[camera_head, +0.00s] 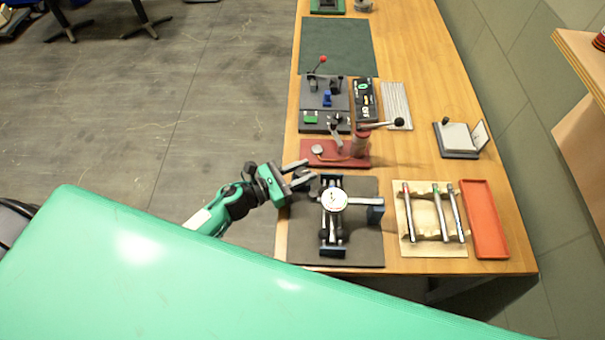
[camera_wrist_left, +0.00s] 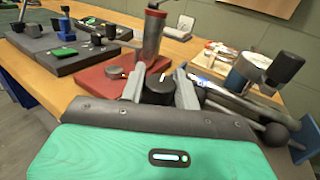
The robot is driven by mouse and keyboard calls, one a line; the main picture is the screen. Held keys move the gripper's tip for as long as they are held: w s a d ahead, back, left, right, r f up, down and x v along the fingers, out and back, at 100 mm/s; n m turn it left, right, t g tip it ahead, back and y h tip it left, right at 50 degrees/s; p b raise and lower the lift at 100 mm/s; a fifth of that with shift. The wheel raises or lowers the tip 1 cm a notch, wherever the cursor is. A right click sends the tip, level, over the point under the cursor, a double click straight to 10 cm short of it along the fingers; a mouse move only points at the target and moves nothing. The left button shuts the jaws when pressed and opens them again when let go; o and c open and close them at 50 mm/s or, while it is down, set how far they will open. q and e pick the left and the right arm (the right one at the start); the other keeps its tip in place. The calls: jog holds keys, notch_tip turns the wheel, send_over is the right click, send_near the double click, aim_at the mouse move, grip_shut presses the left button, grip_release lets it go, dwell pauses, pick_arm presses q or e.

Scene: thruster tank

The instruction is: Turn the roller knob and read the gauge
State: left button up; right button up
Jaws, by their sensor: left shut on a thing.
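The gauge (camera_head: 334,200) has a round white dial and sits on a fixture with rods and blue blocks on a dark mat (camera_head: 365,250). The needle and marks are too small to read. The black roller knob (camera_wrist_left: 158,88) with a pale mark on top is at the fixture's left side. My left gripper (camera_head: 305,178) reaches in from the left beside the gauge. In the left wrist view its grey fingers (camera_wrist_left: 160,90) are on both sides of the knob, shut on it. My right gripper is not in view.
A red base (camera_head: 318,160) with a cylinder and lever stands just behind my left gripper. Beyond it is a dark board with switches (camera_head: 312,95). A tan rack with several rods (camera_head: 405,245) and an orange tray (camera_head: 485,225) lie at right. The table's left edge is close.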

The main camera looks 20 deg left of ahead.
pick_arm(q)
jog(key=n+t+y+b, duration=0.2)
jog(key=n+t+y, duration=0.1)
jog(key=n+y, duration=0.1)
jog(key=shift+f+y, duration=0.15)
jog(key=shift+y, duration=0.35)
jog(key=shift+n+t+y+b, duration=0.6)
jog(key=shift+y, duration=0.7)
jog(key=o, duration=1)
jog(key=shift+c, duration=0.2)
